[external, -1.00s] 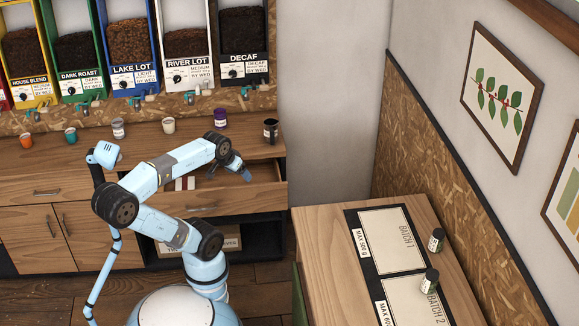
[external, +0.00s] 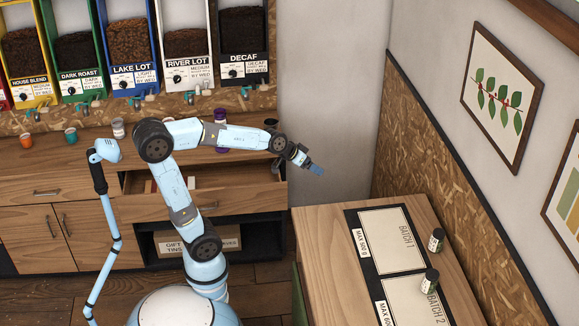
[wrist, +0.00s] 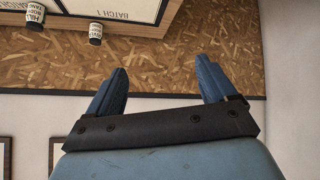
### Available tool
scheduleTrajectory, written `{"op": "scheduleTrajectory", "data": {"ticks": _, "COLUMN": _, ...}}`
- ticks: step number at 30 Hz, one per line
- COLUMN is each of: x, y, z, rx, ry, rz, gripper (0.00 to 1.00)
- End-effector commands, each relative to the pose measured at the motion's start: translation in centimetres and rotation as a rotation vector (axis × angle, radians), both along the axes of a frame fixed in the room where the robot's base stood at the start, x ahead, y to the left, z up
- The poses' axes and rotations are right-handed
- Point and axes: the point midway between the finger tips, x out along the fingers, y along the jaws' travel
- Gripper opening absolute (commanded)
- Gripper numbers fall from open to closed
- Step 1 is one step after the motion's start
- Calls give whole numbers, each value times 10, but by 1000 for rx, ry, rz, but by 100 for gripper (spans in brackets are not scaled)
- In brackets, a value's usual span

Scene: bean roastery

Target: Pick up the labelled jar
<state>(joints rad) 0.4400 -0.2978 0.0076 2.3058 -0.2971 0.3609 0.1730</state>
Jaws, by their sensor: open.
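Two dark jars with pale labels are on the wooden side table. One jar (external: 436,240) stands near the Batch 1 panel, by the table's right edge. The other jar (external: 429,281) stands at the Batch 2 panel. In the wrist view two labelled jars (wrist: 95,34) (wrist: 35,17) show at the top left; their print is too small to read surely. My gripper (external: 318,169) is raised in the air between the counter and the side table, left of and above the jars. Its two blue fingers (wrist: 159,85) are apart with nothing between them.
The side table (external: 325,240) has a dark mat with two pale panels. A chipboard wall panel (external: 440,170) rises close behind the jars. The counter (external: 60,160) holds several cups below the bean dispensers; a drawer (external: 240,195) stands open.

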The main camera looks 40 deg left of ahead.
Motion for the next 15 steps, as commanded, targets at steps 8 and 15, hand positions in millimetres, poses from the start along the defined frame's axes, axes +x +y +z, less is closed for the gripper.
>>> {"op": "scheduleTrajectory", "data": {"ticks": 8, "x": 36, "y": -122, "z": -20, "rx": -68, "ry": -83, "rz": -108, "gripper": 85}}
{"op": "scheduleTrajectory", "data": {"ticks": 15, "x": 41, "y": -228, "z": -51, "rx": -108, "ry": -157, "rz": -170, "gripper": 85}}
